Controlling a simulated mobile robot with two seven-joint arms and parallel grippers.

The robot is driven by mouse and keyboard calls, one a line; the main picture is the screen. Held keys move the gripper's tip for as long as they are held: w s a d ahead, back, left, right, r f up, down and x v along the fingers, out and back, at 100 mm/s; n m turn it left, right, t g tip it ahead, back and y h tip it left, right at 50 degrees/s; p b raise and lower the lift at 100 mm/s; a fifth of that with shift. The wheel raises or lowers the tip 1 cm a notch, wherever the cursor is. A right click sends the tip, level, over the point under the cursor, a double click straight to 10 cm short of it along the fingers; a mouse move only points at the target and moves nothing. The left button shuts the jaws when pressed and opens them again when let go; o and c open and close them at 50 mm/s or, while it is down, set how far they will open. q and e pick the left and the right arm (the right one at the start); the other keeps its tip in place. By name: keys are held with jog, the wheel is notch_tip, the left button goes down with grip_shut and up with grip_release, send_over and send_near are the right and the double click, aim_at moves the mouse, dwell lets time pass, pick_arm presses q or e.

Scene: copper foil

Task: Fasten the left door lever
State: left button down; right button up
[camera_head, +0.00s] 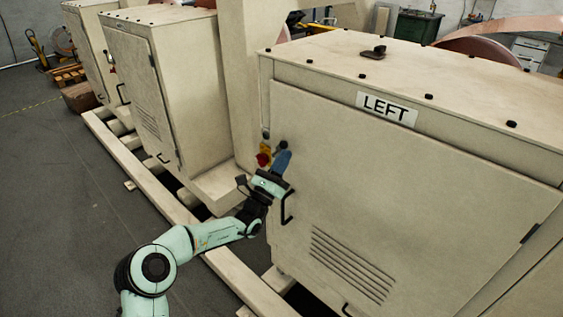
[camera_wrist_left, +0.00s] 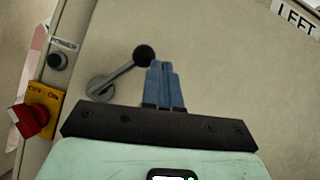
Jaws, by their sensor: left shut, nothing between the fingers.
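The door marked LEFT (camera_head: 385,180) is on the beige cabinet at the right of the head view and looks closed. The door lever, a grey metal arm on a round base with a black ball knob (camera_wrist_left: 145,54), slants up to the right in the wrist view. In the head view the dark knob (camera_head: 283,145) shows just above my gripper. My left gripper (camera_wrist_left: 162,66) has blue fingers, shut and empty, with tips right beside the knob; whether they touch it I cannot tell. It also shows in the head view (camera_head: 283,158). My right gripper is not in view.
A red rotary switch (camera_wrist_left: 30,120) on a yellow plate sits left of the lever, with a black button (camera_wrist_left: 58,61) above it. A black door handle (camera_head: 287,207) is below my gripper. Floor (camera_head: 60,200) at left is clear.

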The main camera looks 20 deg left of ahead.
pick_arm(q)
jog(key=shift+w+a+r+p, duration=0.2)
jog(key=shift+a+r+p, duration=0.15)
jog(key=shift+r, duration=0.1)
jog(key=shift+w+a+r+p, duration=0.2)
jog(key=shift+r+p, duration=0.1)
jog(key=shift+r, duration=0.1)
jog(key=shift+w+a+r+p, duration=0.15)
jog(key=shift+a+r+p, duration=0.2)
jog(key=shift+a, duration=0.15)
jog(key=shift+w+a+r+p, duration=0.1)
jog(key=shift+a+r+p, duration=0.2)
jog(key=shift+a, duration=0.2)
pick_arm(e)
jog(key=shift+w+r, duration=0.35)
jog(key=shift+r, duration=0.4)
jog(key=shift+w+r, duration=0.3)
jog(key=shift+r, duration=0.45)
pick_arm(q)
jog(key=shift+a, duration=0.1)
jog(key=shift+f, duration=0.15)
